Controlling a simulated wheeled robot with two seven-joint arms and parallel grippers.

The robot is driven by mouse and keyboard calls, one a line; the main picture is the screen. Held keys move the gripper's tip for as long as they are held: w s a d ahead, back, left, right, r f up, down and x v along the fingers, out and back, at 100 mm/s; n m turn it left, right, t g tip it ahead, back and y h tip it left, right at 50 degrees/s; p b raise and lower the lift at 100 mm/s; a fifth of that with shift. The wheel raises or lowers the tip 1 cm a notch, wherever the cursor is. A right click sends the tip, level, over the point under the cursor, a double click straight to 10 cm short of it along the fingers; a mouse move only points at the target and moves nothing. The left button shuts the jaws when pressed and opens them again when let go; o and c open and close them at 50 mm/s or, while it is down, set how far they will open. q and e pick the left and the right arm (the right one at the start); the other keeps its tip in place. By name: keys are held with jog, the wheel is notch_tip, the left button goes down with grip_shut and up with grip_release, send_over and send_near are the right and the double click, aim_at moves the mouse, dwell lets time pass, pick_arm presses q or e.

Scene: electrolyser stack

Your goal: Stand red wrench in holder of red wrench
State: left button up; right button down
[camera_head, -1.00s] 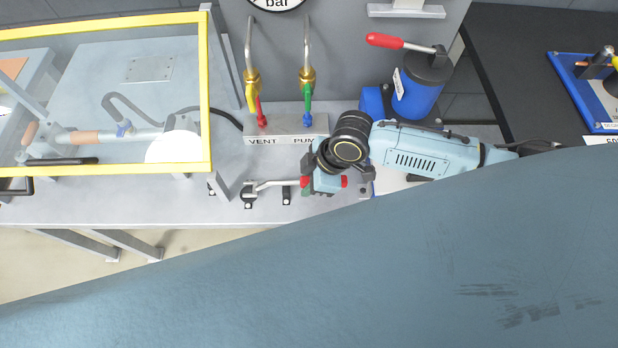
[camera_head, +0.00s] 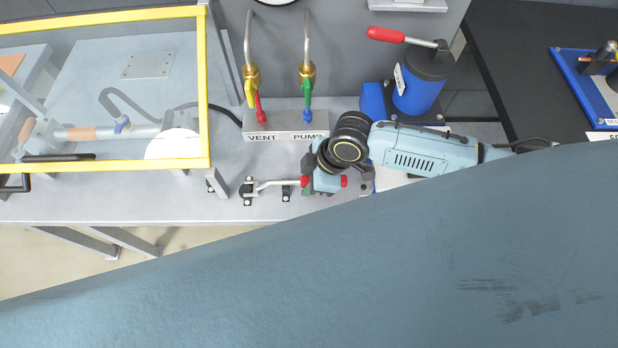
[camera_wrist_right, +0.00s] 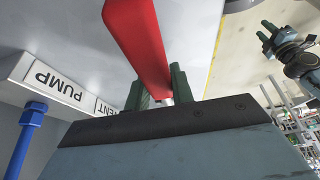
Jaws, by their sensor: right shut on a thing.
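My right gripper (camera_head: 324,182) is shut on the red wrench. Its red handle (camera_head: 344,182) pokes out on both sides of the fingers, and its silver shaft (camera_head: 272,184) points left over the bench. In the right wrist view, the red handle (camera_wrist_right: 140,45) runs up between the green fingers. Small black fittings (camera_head: 286,193) lie under or beside the shaft; I cannot tell whether the wrench touches them or which is its holder. My left gripper (camera_wrist_right: 265,31) shows only in the right wrist view, with its green fingertips seemingly apart and empty.
A yellow-framed clear guard (camera_head: 206,100) is at left. A blue pump with a red lever (camera_head: 418,92) stands behind my right arm. My large arm link hides the foreground.

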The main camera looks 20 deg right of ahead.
jog(key=shift+f, duration=0.25)
jog(key=c, duration=1.1)
grip_release()
jog(key=shift+r, duration=0.1)
jog(key=p+v, duration=0.1)
jog(key=v, duration=1.2)
jog(key=shift+s+r, duration=0.1)
